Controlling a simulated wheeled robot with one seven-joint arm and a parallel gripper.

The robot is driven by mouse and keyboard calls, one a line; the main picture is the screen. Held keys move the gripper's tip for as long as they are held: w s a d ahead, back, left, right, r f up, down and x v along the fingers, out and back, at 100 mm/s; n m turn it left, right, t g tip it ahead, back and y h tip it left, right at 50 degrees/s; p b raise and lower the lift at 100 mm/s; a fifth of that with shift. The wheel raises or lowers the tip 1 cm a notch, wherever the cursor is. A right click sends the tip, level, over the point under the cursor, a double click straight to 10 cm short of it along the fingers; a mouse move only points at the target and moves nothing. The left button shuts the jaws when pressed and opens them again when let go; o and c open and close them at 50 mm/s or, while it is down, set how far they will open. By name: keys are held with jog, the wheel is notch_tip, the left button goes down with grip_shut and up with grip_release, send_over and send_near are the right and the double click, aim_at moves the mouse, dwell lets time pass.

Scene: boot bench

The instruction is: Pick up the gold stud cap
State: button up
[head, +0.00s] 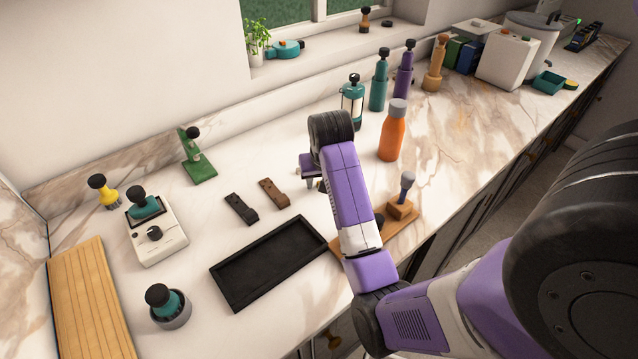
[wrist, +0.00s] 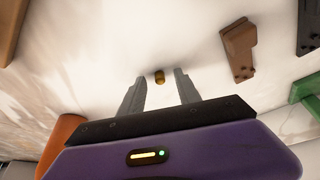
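The gold stud cap (wrist: 159,77) is a small gold cylinder on the pale marble worktop. In the wrist view it shows in the gap between the tips of my gripper (wrist: 160,76), with bare space on either side of it. The two grey fingers are apart and hold nothing. I cannot tell how far the tips are above the worktop. In the head view my gripper (head: 311,183) is mostly hidden by my purple arm, and the cap cannot be seen there.
A brown bracket (head: 273,194) and a dark bracket (head: 241,209) lie to the left. A black tray (head: 267,263) lies in front. A green stand (head: 198,162) is further left.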

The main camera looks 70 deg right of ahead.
grip_shut()
jog(key=shift+r, duration=0.1)
dwell(0.3)
